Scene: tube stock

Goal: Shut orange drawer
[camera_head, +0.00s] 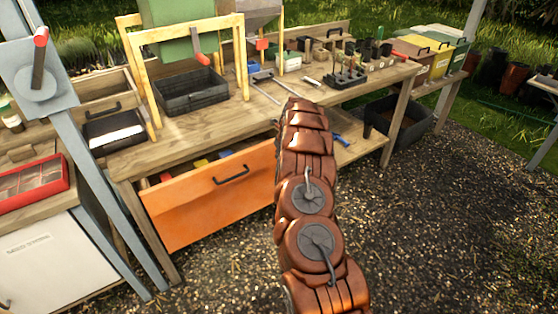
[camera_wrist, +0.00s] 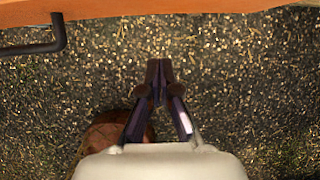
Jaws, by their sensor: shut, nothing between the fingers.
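The orange drawer (camera_head: 213,196) sits under the wooden workbench and stands out from it. Its inside shows above the front panel, with red, yellow and blue items in it. A dark bar handle (camera_head: 231,175) is on its front. In the wrist view the drawer's orange front (camera_wrist: 170,10) crosses the top edge, with the handle (camera_wrist: 35,45) at the upper left. My gripper (camera_wrist: 159,65) is shut and empty. It is below the orange front in that picture, right of the handle, with gravel seen between. In the head view my arm hides the gripper and the drawer's right end.
The workbench (camera_head: 190,125) carries a black crate (camera_head: 190,92) and a dark pot tray (camera_head: 345,77). A blue-grey post (camera_head: 95,165) and a white cabinet (camera_head: 55,262) stand at left. A black bin (camera_head: 398,122) is under the bench at right. The gravel (camera_head: 440,230) at right is clear.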

